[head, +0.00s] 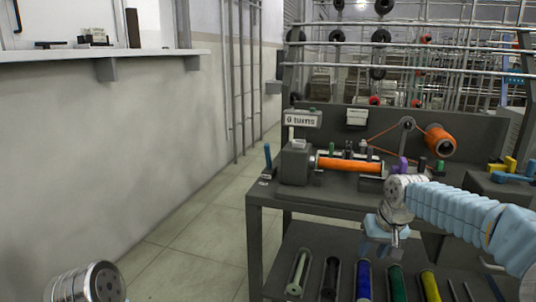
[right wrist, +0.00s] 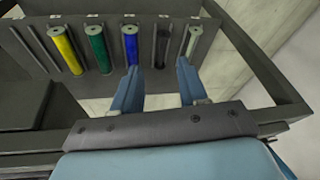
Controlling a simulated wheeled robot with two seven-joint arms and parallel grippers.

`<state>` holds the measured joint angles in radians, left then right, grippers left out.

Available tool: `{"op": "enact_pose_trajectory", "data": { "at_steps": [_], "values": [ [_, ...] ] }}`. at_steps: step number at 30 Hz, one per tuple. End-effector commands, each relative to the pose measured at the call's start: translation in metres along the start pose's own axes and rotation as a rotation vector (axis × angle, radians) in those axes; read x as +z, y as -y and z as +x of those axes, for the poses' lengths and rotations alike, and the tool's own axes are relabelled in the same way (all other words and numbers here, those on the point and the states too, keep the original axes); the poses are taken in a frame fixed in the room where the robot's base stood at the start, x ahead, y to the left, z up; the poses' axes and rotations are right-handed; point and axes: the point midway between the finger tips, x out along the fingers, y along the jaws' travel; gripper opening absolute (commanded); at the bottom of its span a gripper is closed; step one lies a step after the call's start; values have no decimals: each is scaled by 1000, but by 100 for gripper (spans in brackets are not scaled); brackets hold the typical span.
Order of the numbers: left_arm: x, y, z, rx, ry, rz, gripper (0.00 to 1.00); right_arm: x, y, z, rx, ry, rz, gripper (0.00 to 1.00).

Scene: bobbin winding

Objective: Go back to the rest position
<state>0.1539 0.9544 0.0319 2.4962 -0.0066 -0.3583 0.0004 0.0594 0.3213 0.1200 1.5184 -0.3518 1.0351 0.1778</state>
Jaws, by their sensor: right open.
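My right gripper (head: 378,247) hangs in front of the bench edge in the head view, above the lower rack of bobbins. In the right wrist view its two blue fingers (right wrist: 158,88) are apart with nothing between them. Past the fingertips, the lower rack (right wrist: 90,32) holds yellow (right wrist: 66,50), green (right wrist: 97,50), blue (right wrist: 131,46), black (right wrist: 162,45) and pale (right wrist: 191,42) bobbins. The left gripper is outside the frames; only a metal part of my left arm shows at the lower left of the head view.
The dark bench (head: 325,195) carries a winder with an orange bobbin (head: 340,165), an orange spool (head: 440,140) with thread, and a sign (head: 301,120) reading "0 turns". Yellow and blue items (head: 510,170) stand at right. Open floor (head: 200,240) lies left of the bench, beside a wall.

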Motion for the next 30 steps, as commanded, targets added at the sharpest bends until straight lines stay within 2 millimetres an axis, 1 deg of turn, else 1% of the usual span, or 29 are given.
{"op": "enact_pose_trajectory", "data": {
  "at_steps": [1, 2, 3, 4, 5, 6, 8, 9, 11, 12, 14, 15, 17, 18, 21, 22, 24, 25, 27, 30],
  "values": [
    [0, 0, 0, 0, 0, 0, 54, 12, 11, 40, -30, 34, -15, 43],
    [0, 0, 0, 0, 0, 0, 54, 19, 18, 62, -50, 43, -21, 43],
    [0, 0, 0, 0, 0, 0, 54, 30, 27, 89, -76, 57, -28, 43],
    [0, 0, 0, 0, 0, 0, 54, 40, 33, 109, -96, 67, -31, 43],
    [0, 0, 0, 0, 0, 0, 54, 51, 40, 128, -115, 79, -33, 43],
    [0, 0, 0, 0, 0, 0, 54, 66, 49, 153, -140, 92, -31, 43],
    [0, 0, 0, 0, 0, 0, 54, 94, 61, 189, -176, 115, -25, 43],
    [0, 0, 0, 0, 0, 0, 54, 115, 69, 210, -198, 129, -18, 43],
    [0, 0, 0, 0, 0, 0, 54, 149, 80, 240, -227, 152, -1, 43],
    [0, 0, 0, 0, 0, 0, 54, 174, 86, 257, -244, 167, 13, 43],
    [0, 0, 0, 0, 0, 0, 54, 212, 95, 278, -263, 189, 37, 43],
    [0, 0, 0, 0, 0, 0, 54, 238, 100, 290, -272, 203, 53, 43],
    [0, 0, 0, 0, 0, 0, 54, 276, 105, 302, -279, 223, 79, 43],
    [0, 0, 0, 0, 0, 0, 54, 298, 107, 307, -279, 234, 95, 43],
    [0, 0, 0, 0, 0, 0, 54, 343, 110, 312, -272, 255, 124, 43],
    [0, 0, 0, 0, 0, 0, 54, 353, 110, 312, -270, 259, 131, 43],
    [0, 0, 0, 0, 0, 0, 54, 370, 110, 312, -263, 265, 143, 43],
    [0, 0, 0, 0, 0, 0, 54, 375, 110, 312, -261, 267, 146, 43],
    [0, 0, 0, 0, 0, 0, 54, 380, 110, 311, -258, 267, 150, 43],
    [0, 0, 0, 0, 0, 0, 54, 382, 110, 311, -257, 266, 151, 43]
  ]
}}
